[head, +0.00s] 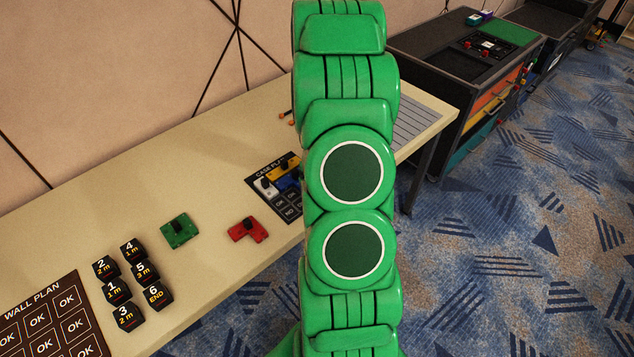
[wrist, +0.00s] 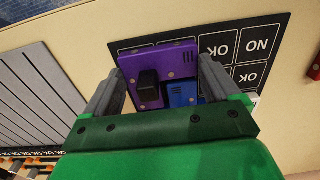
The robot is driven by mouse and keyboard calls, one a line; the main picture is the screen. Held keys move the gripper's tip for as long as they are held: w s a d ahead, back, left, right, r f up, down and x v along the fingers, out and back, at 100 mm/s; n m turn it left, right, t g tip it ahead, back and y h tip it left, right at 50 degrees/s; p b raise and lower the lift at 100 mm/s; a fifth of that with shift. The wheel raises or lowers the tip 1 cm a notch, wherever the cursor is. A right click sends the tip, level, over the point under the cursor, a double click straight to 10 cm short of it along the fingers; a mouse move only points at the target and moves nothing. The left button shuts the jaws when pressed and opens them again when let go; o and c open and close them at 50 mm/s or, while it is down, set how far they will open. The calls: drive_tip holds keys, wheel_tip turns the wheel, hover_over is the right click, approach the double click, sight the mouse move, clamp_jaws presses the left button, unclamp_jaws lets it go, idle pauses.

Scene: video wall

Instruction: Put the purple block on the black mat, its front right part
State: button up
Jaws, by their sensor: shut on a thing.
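The purple block (wrist: 165,62), with a black knob on top, sits between the two fingers of my gripper (wrist: 160,68) in the wrist view. My gripper is shut on it. The black mat (wrist: 236,62), marked with OK and NO cells, lies under and beside it. I cannot tell whether the block touches the mat. A blue block (wrist: 182,93) shows close beside the purple block, partly covered by my gripper. In the head view the mat (head: 264,194) carries yellow (head: 284,166) and blue (head: 283,183) blocks. My arm hides the mat's right part, the gripper and the purple block there.
On the cream table (head: 190,160) a red block (head: 247,230) and a green block (head: 180,231) lie left of the mat. Several black number blocks (head: 131,249) and a wall plan board (head: 52,318) are further left. A grey slatted panel (wrist: 35,90) is left in the wrist view.

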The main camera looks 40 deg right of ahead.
drive_tip(key=o, duration=1)
drive_tip(key=shift+f, duration=0.1)
drive_tip(key=shift+c, duration=0.2)
wheel_tip(320, 180, up, 12)
drive_tip(key=s+a+r, duration=0.2)
drive_tip(key=a+r, duration=0.6)
drive_tip(key=a, duration=0.3)
drive_tip(key=s+a+r+g, duration=0.1)
drive_tip(key=s+a+r, duration=0.4)
drive_tip(key=s+a, duration=0.5)
drive_tip(key=s+a+r, duration=0.6)
drive_tip(key=s+a, duration=0.4)
drive_tip(key=s, duration=0.2)
drive_tip(key=shift+a+r+g, duration=0.25)
drive_tip(key=shift+r+g, duration=0.05)
drive_tip(key=shift+g, duration=0.1)
